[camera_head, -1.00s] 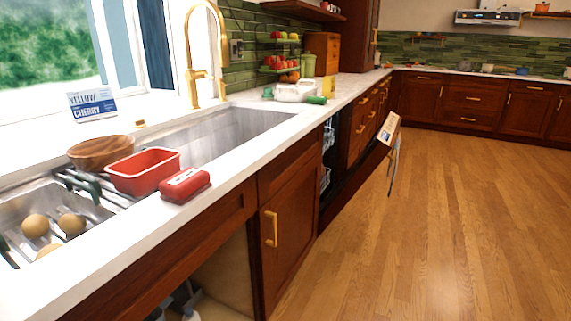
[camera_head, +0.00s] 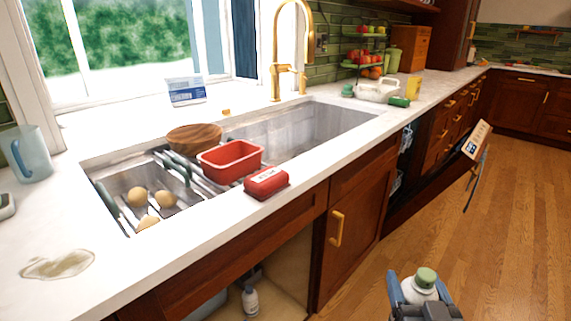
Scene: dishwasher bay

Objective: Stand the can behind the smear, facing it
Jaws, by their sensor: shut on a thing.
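The smear (camera_head: 58,264) is a pale brownish wet patch on the white counter at the lower left, near the front edge. My gripper (camera_head: 421,291) is low at the bottom right, over the wooden floor and well away from the smear. It is shut on a white can (camera_head: 421,288) with a green cap, held upright. The can's lower part is hidden by my gripper, and I cannot tell which way its label faces.
Behind the smear stand a blue pitcher (camera_head: 27,154) and a small grey device (camera_head: 6,206). A red packet (camera_head: 266,183) lies on the front rim.

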